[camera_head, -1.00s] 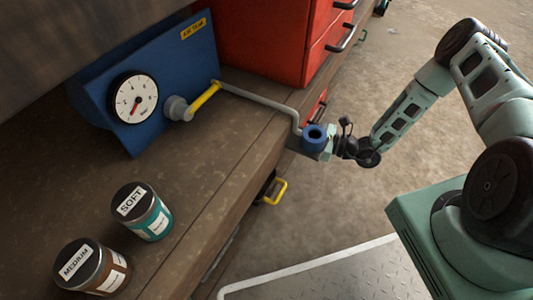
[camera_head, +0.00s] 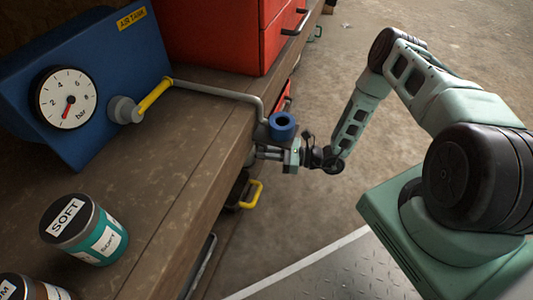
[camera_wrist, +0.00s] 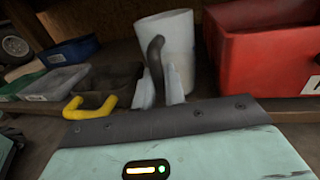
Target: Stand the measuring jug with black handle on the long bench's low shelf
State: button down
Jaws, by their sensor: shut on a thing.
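The measuring jug (camera_wrist: 178,37) is pale, with a black handle (camera_wrist: 155,55), and looks roughly upright in the wrist view. My gripper (camera_wrist: 160,92) is shut on the handle, one pale finger on each side. The jug is at the long bench's low shelf (camera_wrist: 285,104), among bins. Its base is hidden behind my fingers and wrist, so I cannot tell whether it touches the shelf. In the head view my gripper (camera_head: 262,152) reaches in at the edge of the long bench (camera_head: 205,140); the jug is hidden there under the top.
A red bin (camera_wrist: 262,62) stands close to the jug's right. Dark, grey and blue bins (camera_wrist: 70,50) stand to its left. A yellow handle (camera_wrist: 90,106) is left of my fingers. Above, a pipe with a blue end (camera_head: 282,126) overhangs the bench edge near my wrist.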

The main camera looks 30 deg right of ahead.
jog(key=shift+f, duration=0.1)
jog(key=c, duration=1.9)
grip_release()
jog(key=shift+f, duration=0.1)
jog(key=o, duration=0.4)
jog(key=shift+r, duration=0.25)
jog(key=p+v, duration=0.5)
jog(key=v, duration=0.7)
jog(key=shift+f+p, duration=0.1)
jog(key=shift+p, duration=0.2)
